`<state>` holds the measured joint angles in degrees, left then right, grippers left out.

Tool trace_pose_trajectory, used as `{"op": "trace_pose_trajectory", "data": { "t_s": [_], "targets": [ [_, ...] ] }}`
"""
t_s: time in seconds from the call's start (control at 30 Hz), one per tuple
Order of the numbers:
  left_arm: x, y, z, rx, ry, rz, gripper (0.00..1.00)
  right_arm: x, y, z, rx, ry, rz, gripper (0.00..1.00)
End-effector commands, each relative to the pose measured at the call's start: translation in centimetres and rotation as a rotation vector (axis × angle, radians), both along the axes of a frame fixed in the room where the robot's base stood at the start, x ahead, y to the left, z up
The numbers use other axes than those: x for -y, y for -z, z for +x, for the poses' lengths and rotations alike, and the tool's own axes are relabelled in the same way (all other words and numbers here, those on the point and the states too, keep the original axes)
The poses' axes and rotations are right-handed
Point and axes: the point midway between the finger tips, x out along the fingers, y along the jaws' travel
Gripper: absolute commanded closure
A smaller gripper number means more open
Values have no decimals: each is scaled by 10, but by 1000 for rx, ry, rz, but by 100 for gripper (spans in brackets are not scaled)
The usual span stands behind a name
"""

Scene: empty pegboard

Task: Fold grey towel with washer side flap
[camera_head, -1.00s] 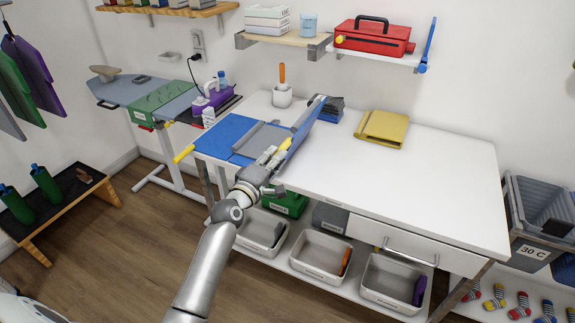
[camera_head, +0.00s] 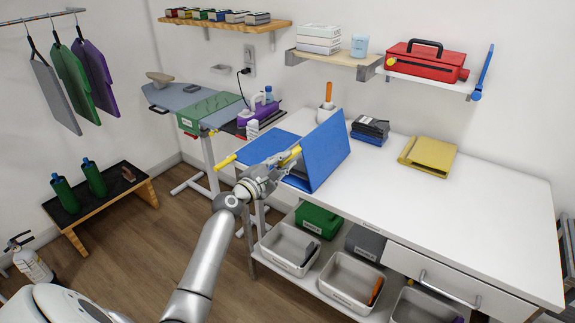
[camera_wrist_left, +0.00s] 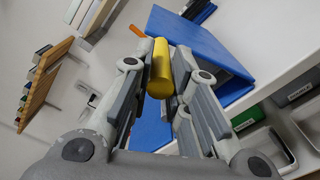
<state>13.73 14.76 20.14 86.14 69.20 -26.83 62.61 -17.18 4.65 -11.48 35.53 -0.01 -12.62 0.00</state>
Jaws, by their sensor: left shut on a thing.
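The blue folding board lies at the left end of the white table. Its flat left panel (camera_head: 264,147) shows beside a raised blue flap (camera_head: 328,152), which stands steeply tilted. My left gripper (camera_head: 284,160) is shut on the flap's yellow handle (camera_head: 291,155). In the left wrist view the yellow handle (camera_wrist_left: 160,68) sits between the fingers, with the blue flap (camera_wrist_left: 205,48) behind it. The grey towel is mostly hidden by the flap and my gripper; I cannot make out its shape. My right gripper is not in view.
Another yellow handle (camera_head: 227,161) sticks out at the board's left. Folded dark and blue cloths (camera_head: 370,130) lie behind the flap, and a yellow folded item (camera_head: 428,156) lies farther right. The white table (camera_head: 440,215) is clear at right. Bins (camera_head: 290,250) stand below.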

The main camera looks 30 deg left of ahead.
Motion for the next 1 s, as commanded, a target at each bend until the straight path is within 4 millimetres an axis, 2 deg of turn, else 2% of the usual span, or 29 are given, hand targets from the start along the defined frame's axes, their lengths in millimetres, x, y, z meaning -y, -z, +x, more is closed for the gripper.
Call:
{"op": "trace_pose_trajectory", "data": {
  "t_s": [0.5, 0.53, 0.67, 0.77, 1.0],
  "targets": [
    [-4, 0, 0, 2, -1, -17, 100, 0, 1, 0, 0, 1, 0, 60],
    [-4, 0, 0, 2, -1, -17, 81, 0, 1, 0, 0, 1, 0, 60],
    [-4, 0, 0, 2, -1, -17, 64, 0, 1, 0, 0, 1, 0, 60],
    [-3, 0, 0, 1, -1, -17, 59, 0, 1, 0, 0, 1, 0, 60],
    [-3, 2, 0, -2, 0, -18, 59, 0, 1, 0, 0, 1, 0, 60]
  ]
}}
